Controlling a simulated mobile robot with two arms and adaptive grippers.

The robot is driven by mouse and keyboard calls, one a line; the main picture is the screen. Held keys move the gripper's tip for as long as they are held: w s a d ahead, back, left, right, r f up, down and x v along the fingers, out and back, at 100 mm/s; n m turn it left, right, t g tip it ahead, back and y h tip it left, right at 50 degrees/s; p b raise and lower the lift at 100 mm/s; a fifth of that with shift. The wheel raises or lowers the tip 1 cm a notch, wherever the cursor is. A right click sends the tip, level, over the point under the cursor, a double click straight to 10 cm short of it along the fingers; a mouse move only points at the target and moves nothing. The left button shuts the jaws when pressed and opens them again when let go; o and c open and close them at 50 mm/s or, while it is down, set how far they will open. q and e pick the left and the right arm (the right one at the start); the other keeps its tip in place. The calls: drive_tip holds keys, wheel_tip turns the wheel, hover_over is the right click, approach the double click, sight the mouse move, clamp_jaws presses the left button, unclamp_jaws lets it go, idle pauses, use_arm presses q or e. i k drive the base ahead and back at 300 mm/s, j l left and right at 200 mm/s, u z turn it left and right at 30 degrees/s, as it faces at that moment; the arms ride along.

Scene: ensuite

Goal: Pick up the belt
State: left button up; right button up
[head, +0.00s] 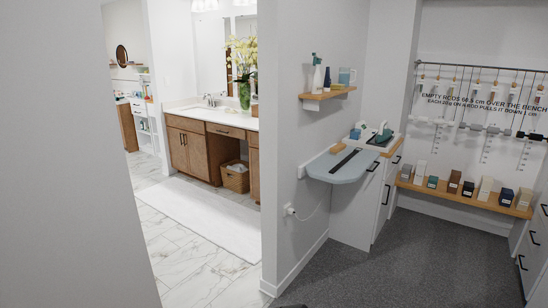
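A narrow dark strip (345,160) lies flat on the pale blue fold-out board (322,167) on the wall at centre right. It looks like the belt, but it is too small to be sure. Nothing visibly covers it. Neither of my grippers is in view.
A wooden shelf (328,93) with bottles hangs above the board. A counter (376,147) with small items adjoins it. Several boxes line a low bench (463,198) at right. The dark grey floor (400,265) is clear. A wall end (272,200) separates it from the bathroom vanity (200,150).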

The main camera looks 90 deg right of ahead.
sight(333, 170)
drive_tip(key=z, duration=3.3)
drive_tip(key=i+l, duration=0.25)
drive_tip(key=i, duration=0.2)
drive_tip(key=i+l, duration=0.3)
drive_tip(key=i, duration=0.15)
drive_tip(key=i+l, duration=0.25)
drive_tip(key=i, duration=0.2)
drive_tip(key=i+l, duration=0.3)
drive_tip(key=i, duration=0.15)
drive_tip(key=i+l, duration=0.25)
drive_tip(key=i, duration=0.2)
